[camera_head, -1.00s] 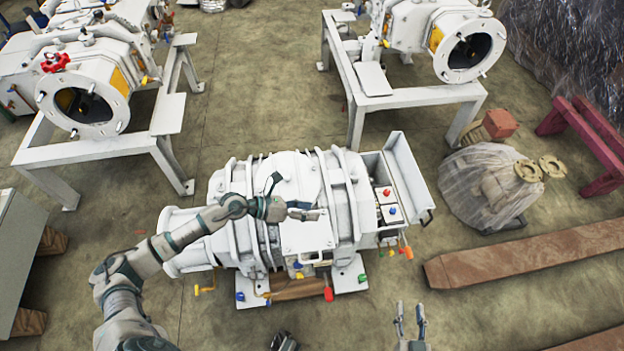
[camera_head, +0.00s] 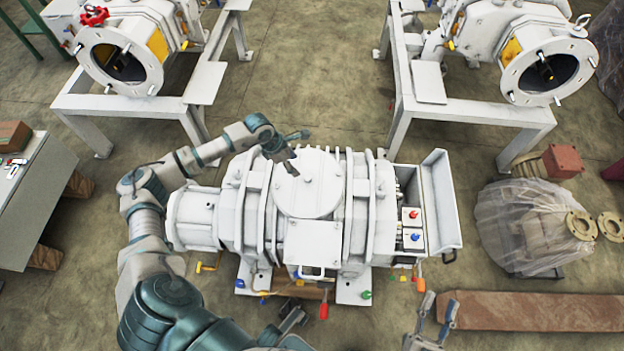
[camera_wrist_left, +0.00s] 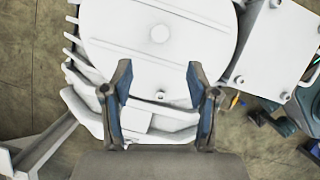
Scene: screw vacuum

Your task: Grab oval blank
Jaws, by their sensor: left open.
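A white pump unit (camera_head: 213,215) stands on the floor in the middle of the head view. On its top lies a flat, rounded white plate (camera_head: 312,185) with a small central knob, which looks like the oval blank. It fills the upper part of the left wrist view (camera_wrist_left: 195,45). My left gripper (camera_head: 298,153) is open and empty above the plate's far left side. Its two fingers stand apart at the plate's lower edge in the left wrist view. Contact cannot be told. My right gripper (camera_head: 439,308) is open and empty at the bottom, right of centre.
An open tray-like panel (camera_head: 441,205) sits at the pump's right end. White machines on frames (camera_head: 480,113) stand behind. A plastic-wrapped object (camera_head: 510,225) and a brown beam (camera_head: 530,311) lie at right. A grey table (camera_head: 22,210) is at left.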

